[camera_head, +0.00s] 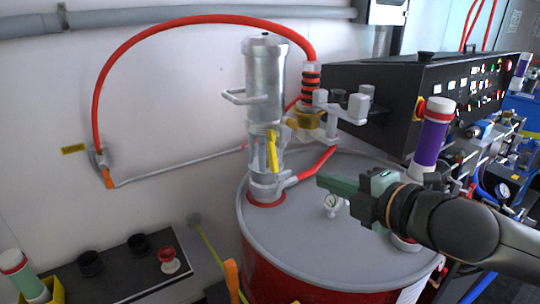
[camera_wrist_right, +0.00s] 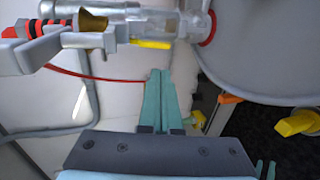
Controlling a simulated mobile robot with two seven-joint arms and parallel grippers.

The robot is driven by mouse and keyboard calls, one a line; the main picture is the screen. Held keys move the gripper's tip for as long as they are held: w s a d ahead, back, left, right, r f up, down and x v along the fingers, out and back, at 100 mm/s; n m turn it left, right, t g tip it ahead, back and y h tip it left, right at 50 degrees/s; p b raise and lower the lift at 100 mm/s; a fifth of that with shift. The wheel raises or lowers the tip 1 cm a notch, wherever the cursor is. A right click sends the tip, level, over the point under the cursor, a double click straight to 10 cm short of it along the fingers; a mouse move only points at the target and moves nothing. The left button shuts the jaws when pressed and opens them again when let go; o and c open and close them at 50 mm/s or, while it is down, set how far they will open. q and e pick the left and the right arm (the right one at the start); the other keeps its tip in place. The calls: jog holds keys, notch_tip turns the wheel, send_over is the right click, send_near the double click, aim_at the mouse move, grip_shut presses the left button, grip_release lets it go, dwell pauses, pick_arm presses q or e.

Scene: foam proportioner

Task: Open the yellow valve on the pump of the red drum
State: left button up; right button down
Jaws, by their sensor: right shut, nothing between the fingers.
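The yellow valve handle (camera_head: 272,152) stands roughly upright on the lower part of the silver pump (camera_head: 262,85). The pump rises from the grey lid of the red drum (camera_head: 268,272). My right gripper (camera_head: 320,180) is shut and empty above the lid, to the right of the handle and apart from it. In the right wrist view its teal fingers (camera_wrist_right: 160,75) point toward the yellow handle (camera_wrist_right: 152,44), with the pump across the top. Two small teal fingertips of my left gripper (camera_wrist_right: 266,169) show apart at that view's lower right corner.
A red hose (camera_head: 205,19) arches from the wall to the pump's fittings. A black control box (camera_head: 400,85) stands behind at the right. A white cap (camera_head: 333,205) sits on the lid below my right fingers.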

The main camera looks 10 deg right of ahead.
pick_arm(q)
jog(key=shift+s+r+p, duration=0.35)
jog(key=shift+s+p, duration=0.05)
jog(key=shift+p, duration=0.15)
pick_arm(e)
send_near(275, 162)
jog(key=x, duration=0.6)
jog(key=shift+w+f, duration=0.15)
jog(key=shift+w, duration=0.25)
pick_arm(q)
jog(key=shift+f, duration=0.1)
